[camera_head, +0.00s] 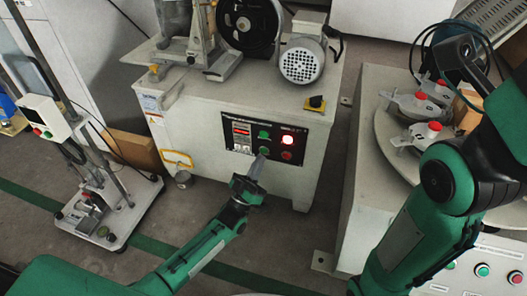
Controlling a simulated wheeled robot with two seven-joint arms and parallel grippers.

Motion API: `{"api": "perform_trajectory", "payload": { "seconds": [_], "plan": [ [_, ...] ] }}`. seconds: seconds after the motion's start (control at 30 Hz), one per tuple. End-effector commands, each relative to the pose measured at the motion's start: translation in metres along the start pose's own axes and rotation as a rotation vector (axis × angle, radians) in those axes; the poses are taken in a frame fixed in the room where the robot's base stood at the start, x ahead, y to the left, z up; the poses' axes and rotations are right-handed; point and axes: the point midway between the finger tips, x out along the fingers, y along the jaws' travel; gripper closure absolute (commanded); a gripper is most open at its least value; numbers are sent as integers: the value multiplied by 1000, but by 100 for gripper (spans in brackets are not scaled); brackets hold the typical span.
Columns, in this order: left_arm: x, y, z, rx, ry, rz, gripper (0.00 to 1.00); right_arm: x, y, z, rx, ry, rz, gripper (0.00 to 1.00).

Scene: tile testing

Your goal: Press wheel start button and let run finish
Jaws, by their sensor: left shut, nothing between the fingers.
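The wheel machine (227,165) is a pale cabinet with a black wheel (249,22) and a motor (302,62) on top. Its black control panel (240,119) carries a red display (241,130), a green lamp or button (264,134), a brightly lit red lamp (288,140), a lower green button (264,150) and a red button (287,155). My left gripper (259,164) is shut and empty, its tips at the panel just below the lower green button. I cannot tell whether they touch it. My right arm (412,232) crosses the right side; its gripper does not show.
A round table (385,130) with several grey fixtures with red caps (434,127) stands at right, above another button panel (490,268). A wheeled test stand (107,208) is at left. A cardboard box (131,149) stands beside the cabinet. Floor in front is clear.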

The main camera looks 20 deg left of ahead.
Motion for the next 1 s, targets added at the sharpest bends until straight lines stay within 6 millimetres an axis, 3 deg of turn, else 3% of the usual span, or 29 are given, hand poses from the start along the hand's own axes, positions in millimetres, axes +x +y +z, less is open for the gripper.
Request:
{"api": "perform_trajectory", "payload": {
  "seconds": [1.0],
  "plan": [
    [7,-5,5,0,0,0,100,-3,0,-1,0,1,-1,100]
  ]
}}
